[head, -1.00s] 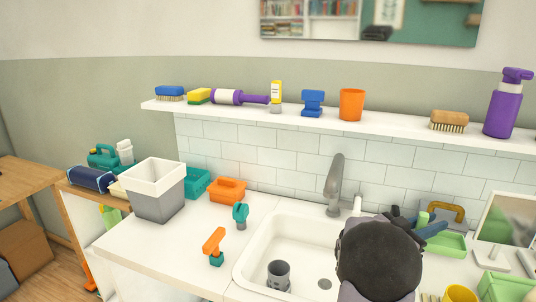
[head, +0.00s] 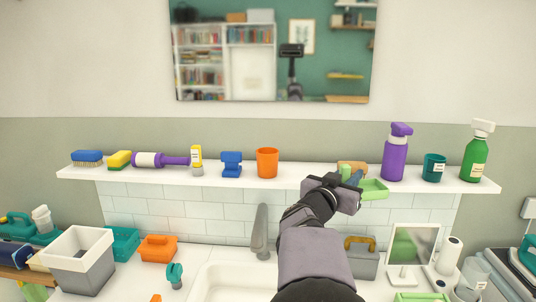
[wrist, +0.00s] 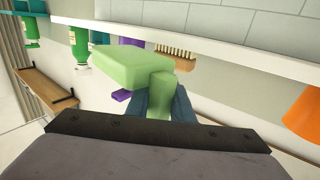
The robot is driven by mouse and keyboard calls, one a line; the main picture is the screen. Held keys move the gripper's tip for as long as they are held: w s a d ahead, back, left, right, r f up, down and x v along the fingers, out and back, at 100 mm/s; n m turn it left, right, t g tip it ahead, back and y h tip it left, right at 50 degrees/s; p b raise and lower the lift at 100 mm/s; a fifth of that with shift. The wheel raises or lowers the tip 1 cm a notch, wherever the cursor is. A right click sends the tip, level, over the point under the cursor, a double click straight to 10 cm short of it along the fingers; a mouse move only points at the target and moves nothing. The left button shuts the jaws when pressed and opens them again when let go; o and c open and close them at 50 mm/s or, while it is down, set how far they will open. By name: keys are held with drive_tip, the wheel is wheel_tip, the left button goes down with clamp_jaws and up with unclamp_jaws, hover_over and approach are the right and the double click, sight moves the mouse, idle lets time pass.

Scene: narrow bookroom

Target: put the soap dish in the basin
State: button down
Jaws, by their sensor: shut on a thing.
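The soap dish (head: 374,189) is light green, a shallow tray with a short post. My gripper (head: 352,180) is shut on its post and holds it up in front of the wall shelf, well above the counter. In the wrist view the dish (wrist: 132,68) shows from beneath or edge-on, tilted, with its post between the blue-grey fingers (wrist: 160,104). The white basin (head: 222,280) is low in the head view, left of and below my gripper. My arm hides its right part, and the picture's bottom edge cuts it off.
The shelf (head: 300,184) behind my gripper carries a brush, an orange cup (head: 267,162) and a purple pump bottle (head: 395,155). The grey faucet (head: 260,232) rises behind the basin. A grey caddy (head: 362,262) and a small mirror (head: 411,245) stand to the right.

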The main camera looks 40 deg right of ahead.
drive_tip(key=w+a+r+n+t+p, duration=0.1)
drive_tip(key=w+r+p, duration=0.4)
drive_tip(key=w, duration=0.4)
drive_tip(key=w+r+n+t+p, duration=0.1)
drive_tip(key=w+r+t+p, duration=0.1)
drive_tip(key=w+r+p, duration=0.45)
drive_tip(key=shift+g+y, duration=0.3)
drive_tip(key=shift+y, duration=0.1)
drive_tip(key=shift+w+f+b, duration=0.2)
drive_tip(key=shift+w+f, duration=0.05)
drive_tip(key=shift+f, duration=1.75)
drive_tip(key=shift+w+f+b, duration=0.2)
drive_tip(key=shift+w+f, duration=0.1)
drive_tip(key=shift+f, duration=1.65)
drive_tip(key=shift+w+f+b, duration=0.2)
drive_tip(key=shift+w+f, duration=0.05)
drive_tip(key=shift+f, duration=1.75)
drive_tip(key=shift+f, duration=0.15)
drive_tip(key=c, duration=1.6)
unclamp_jaws()
drive_tip(key=shift+o, duration=0.2)
drive_tip(key=shift+a, duration=0.15)
drive_tip(key=b+v, duration=0.4)
drive_tip(key=v, duration=0.8)
